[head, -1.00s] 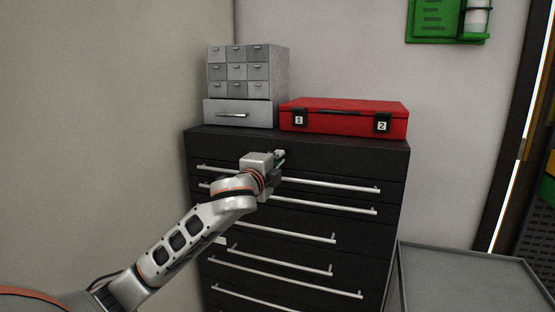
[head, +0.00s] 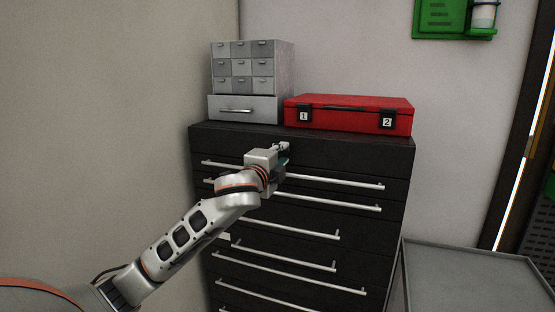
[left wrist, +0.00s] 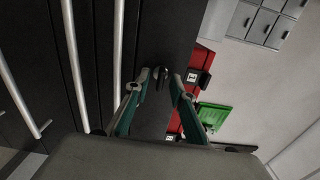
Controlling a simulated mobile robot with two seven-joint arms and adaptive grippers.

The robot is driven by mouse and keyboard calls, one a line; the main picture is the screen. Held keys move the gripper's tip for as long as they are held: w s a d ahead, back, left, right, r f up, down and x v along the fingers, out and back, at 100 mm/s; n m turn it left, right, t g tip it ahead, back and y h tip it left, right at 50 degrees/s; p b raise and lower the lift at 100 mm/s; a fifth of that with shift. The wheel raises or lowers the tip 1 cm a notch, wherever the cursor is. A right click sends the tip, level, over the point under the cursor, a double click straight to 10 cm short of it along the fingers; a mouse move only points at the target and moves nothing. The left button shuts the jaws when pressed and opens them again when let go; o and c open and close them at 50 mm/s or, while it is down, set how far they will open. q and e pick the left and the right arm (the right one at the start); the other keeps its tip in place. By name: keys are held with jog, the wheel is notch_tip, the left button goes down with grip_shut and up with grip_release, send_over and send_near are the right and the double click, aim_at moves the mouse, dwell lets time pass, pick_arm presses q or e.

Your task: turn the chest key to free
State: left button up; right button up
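The black drawer chest (head: 345,151) stands against the wall. Its key (left wrist: 160,74) shows in the left wrist view as a small dark and metallic piece on the black top front panel. My left gripper (head: 284,147) is at that panel, above the top drawer handle. In the left wrist view its two green-sided fingers (left wrist: 160,77) stand apart, one on each side of the key. Gaps seem to show between the fingertips and the key, so the gripper looks open around it. The key is hidden or too small to make out in the head view. My right gripper is not in view.
A red case (head: 348,116) with latches marked 1 and 2 and a grey drawer unit (head: 246,108) stand on the chest. Long bar handles (head: 335,185) stick out below my gripper. A grey tray-like surface (head: 470,275) is at the lower right.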

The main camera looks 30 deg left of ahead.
pick_arm(q)
jog(key=v, duration=1.1)
jog(key=shift+s+d, duration=0.2)
jog(key=shift+s, duration=0.2)
jog(key=s+d+f+n+g+h, duration=0.1)
jog(key=d+f+n+g+h, duration=0.2)
jog(key=f, duration=1.4)
jog(key=s+d+f+n+g+h, duration=0.15)
jog(key=d+f, duration=0.35)
jog(key=f, duration=1.2)
jog(key=s+d+f+n+g, duration=0.1)
jog(key=s+d+f+n, duration=0.2)
jog(key=s+f, duration=0.7)
jog(key=s+d+f+n+g+h, duration=0.1)
jog(key=s+d+f+n, duration=0.3)
jog(key=s+f, duration=0.6)
notch_tip(320, 180, down, 4)
jog(key=shift+d+f+g, duration=0.1)
jog(key=shift+d+g, duration=0.25)
jog(key=shift+d, duration=0.85)
jog(key=shift+s+h, duration=0.1)
jog(key=shift+h, duration=0.15)
